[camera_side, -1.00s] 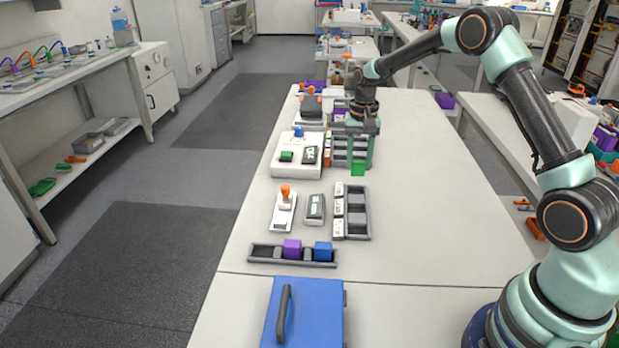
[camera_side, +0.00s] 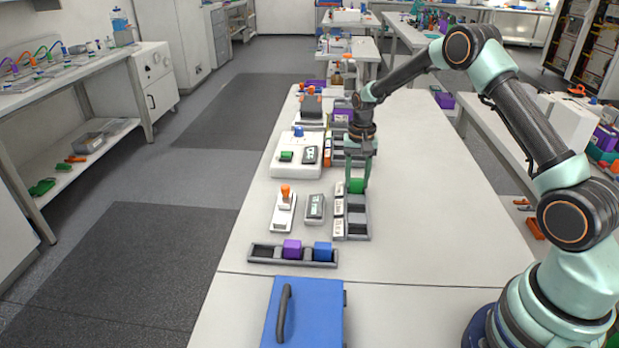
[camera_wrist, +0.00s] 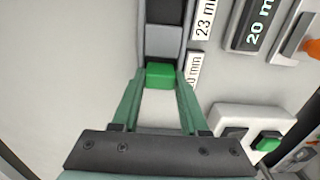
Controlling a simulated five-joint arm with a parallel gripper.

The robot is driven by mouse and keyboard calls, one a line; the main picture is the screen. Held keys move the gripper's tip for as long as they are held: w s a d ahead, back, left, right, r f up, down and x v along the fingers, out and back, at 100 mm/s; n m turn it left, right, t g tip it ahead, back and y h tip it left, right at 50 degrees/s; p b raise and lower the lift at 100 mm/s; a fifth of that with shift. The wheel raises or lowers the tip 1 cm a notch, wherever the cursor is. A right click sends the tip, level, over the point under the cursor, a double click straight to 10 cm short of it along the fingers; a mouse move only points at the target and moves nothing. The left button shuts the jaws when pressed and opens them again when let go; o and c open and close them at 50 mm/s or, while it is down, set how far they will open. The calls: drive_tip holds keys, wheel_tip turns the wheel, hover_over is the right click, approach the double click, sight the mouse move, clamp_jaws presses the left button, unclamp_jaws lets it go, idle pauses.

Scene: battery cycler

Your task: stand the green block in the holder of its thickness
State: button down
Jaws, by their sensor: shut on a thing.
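My gripper (camera_side: 357,184) is shut on the green block (camera_side: 356,187), held at the far end of the grey holder rack (camera_side: 366,228). In the wrist view the green block (camera_wrist: 160,77) sits between my green fingertips (camera_wrist: 160,84), by the end compartment, whose label (camera_wrist: 193,70) is partly hidden and ends in "0 mm". The neighbouring label (camera_wrist: 205,20) reads "23 m", cut off. Whether the block is inside the compartment or above it I cannot tell. A grey gauge (camera_wrist: 240,28) shows "20 m", cut off by the frame.
A tray (camera_side: 262,254) with a purple block (camera_side: 292,249) and a blue block (camera_side: 323,251) lies nearer. A stamp-like tool (camera_side: 284,208) with an orange knob stands left of the gauge. A white device (camera_side: 284,166) with a green button is behind. The table's right side is clear.

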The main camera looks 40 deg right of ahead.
drive_tip(key=shift+f, duration=0.25)
idle(0.3)
drive_tip(key=shift+c, duration=1.7)
unclamp_jaws()
drive_tip(key=shift+r, duration=0.1)
wheel_tip(320, 180, up, 12)
drive_tip(key=s+a+r+n+t, duration=0.2)
drive_tip(key=s+a+r+n, duration=0.2)
drive_tip(key=s+a+r, duration=0.45)
drive_tip(key=s+a+r+n+t, duration=0.1)
drive_tip(key=s+a+n, duration=0.1)
drive_tip(key=s, duration=0.4)
drive_tip(key=s+a+r+n+t, duration=0.1)
drive_tip(key=s+a+n+t, duration=0.1)
drive_tip(key=s, duration=0.4)
drive_tip(key=shift+a+r+n+t, duration=0.3)
drive_tip(key=shift+n, duration=0.2)
